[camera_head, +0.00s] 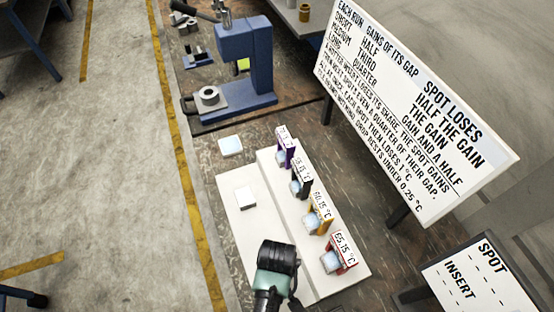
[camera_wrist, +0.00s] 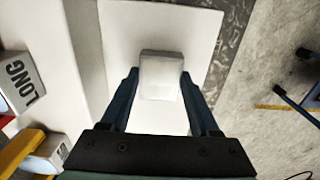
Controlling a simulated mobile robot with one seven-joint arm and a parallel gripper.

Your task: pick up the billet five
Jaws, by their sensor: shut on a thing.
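In the wrist view, my gripper (camera_wrist: 159,78) is shut on a pale, box-shaped block (camera_wrist: 161,68), with one dark blue finger on each side of it. No number can be read on the block, so I cannot tell from its face whether it is billet five. A white board (camera_wrist: 115,40) lies beneath it; I cannot tell whether the block touches it. In the head view, my wrist is over the near part of the white board (camera_head: 228,187), and it hides the fingertips and the held block.
Several coloured holders, including a red one (camera_head: 346,262) and an orange one (camera_head: 324,225), carry temperature labels and pale blocks along the right. A white slab (camera_head: 245,198) and a white block (camera_head: 231,146) lie farther off. A blue press (camera_head: 245,60) and a large sign (camera_head: 415,100) stand beyond.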

